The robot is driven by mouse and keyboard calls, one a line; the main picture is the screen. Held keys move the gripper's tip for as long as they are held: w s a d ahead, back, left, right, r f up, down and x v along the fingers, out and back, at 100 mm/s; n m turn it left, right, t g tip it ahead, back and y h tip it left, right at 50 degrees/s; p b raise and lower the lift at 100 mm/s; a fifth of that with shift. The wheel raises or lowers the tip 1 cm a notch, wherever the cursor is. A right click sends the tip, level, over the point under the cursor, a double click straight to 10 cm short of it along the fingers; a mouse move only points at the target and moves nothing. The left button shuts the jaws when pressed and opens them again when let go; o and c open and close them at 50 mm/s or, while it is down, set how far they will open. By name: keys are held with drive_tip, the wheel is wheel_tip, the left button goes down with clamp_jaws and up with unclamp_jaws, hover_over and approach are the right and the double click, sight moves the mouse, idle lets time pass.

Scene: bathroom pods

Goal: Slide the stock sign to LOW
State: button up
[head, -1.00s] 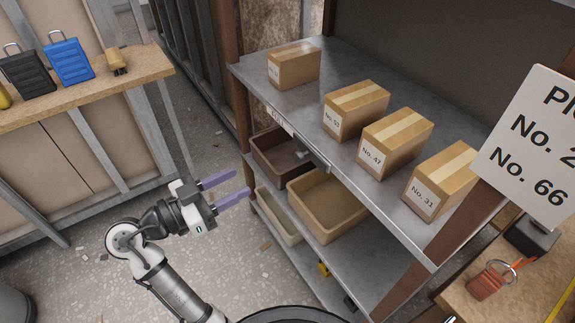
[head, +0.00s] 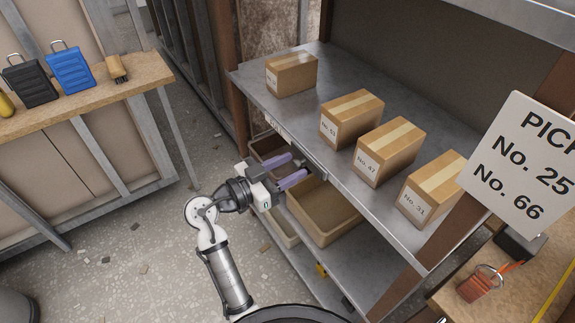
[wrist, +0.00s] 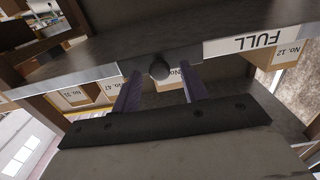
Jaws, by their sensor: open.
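The stock sign runs along the front edge of the upper shelf. Its white FULL label (wrist: 257,42) reads upside down in the wrist view, and a label end (head: 273,125) shows in the head view. A dark round knob (wrist: 159,70) sticks out from the shelf edge beside the label. My gripper (head: 298,166) is open at the shelf edge, its two purple fingers pointing at it. In the wrist view the fingers stand on either side of the knob, with gaps showing. No LOW label is readable; my gripper may hide part of the sign.
Numbered cardboard boxes (head: 387,152) stand on the upper shelf (head: 305,110). Open bins (head: 325,210) sit on the shelf below, close under my gripper. A white pick sign (head: 520,165) hangs at the right. A workbench (head: 90,95) stands at the left, with open floor between.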

drive_tip(key=shift+c, duration=0.4)
clamp_jaws()
drive_tip(key=w+a+b, duration=0.2)
drive_tip(key=w, duration=0.1)
drive_tip(key=w+a+b, duration=0.2)
drive_tip(key=w+a, duration=0.1)
drive_tip(key=w, duration=0.1)
drive_tip(key=w+a+b, duration=0.2)
drive_tip(key=w, duration=0.1)
drive_tip(key=shift+w+a+f+b, duration=0.15)
drive_tip(key=shift+w+a+b, duration=0.05)
drive_tip(key=shift+a+b, duration=0.1)
drive_tip(key=shift+w+a, duration=0.2)
drive_tip(key=shift+w, duration=0.05)
drive_tip(key=shift+r, duration=0.2)
drive_tip(key=shift+o, duration=0.4)
unclamp_jaws()
drive_tip(key=b+v, duration=0.2)
drive_tip(key=v, duration=1.2)
